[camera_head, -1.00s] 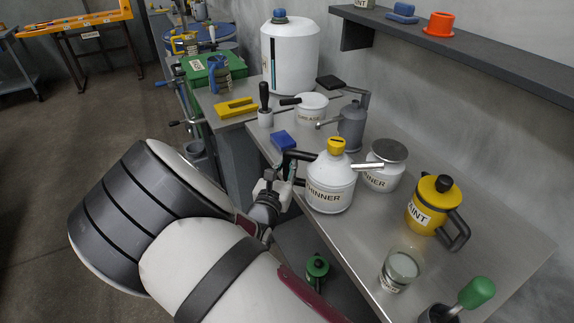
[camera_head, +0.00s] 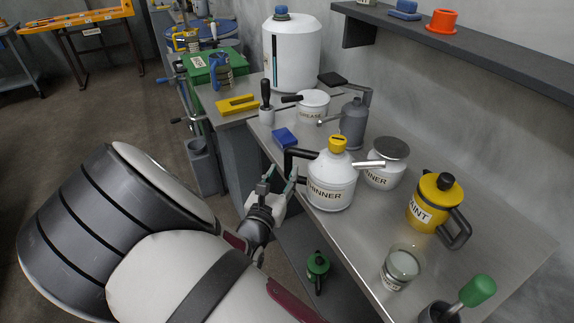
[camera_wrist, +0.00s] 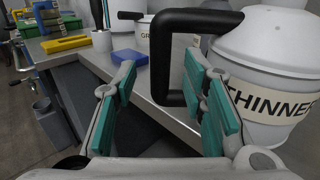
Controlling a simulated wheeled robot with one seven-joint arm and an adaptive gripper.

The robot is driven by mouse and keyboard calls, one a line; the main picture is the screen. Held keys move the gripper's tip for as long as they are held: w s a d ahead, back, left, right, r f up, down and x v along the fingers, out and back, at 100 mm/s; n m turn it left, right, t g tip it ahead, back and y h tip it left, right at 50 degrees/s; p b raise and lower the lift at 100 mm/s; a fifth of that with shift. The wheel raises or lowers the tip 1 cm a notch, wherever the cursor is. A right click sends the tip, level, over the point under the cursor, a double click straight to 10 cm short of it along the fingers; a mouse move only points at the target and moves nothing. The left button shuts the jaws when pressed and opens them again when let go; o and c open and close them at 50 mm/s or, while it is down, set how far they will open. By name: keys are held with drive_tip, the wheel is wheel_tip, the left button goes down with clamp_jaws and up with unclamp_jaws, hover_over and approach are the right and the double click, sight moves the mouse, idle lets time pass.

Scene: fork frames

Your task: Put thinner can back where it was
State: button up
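The thinner can (camera_head: 331,180) is white with a yellow cap, a side spout and a black handle. It stands upright on the grey workbench (camera_head: 455,270), near its front edge. In the wrist view the can (camera_wrist: 265,70) fills the right side, and its black handle (camera_wrist: 160,60) shows between my fingers in the picture. My gripper (camera_head: 278,180) is open and empty, just left of the handle and apart from it in the head view. Its teal-padded fingers (camera_wrist: 165,85) are spread. A squat white pot (camera_head: 383,172) with a grey lid and a partly hidden "…NNER" label stands behind the can.
A blue block (camera_head: 285,138), a grease pot (camera_head: 312,106) and a grey oil can (camera_head: 353,125) stand behind. A yellow paint can (camera_head: 428,205) and a glass jar (camera_head: 400,268) are to the right. A green can (camera_head: 317,268) sits below the bench top. A shelf (camera_head: 470,52) overhangs the back.

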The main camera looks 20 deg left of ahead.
drive_tip(key=s, duration=0.6)
drive_tip(key=shift+s+d, duration=0.2)
drive_tip(key=shift+s, duration=0.15)
drive_tip(key=shift+s, duration=0.15)
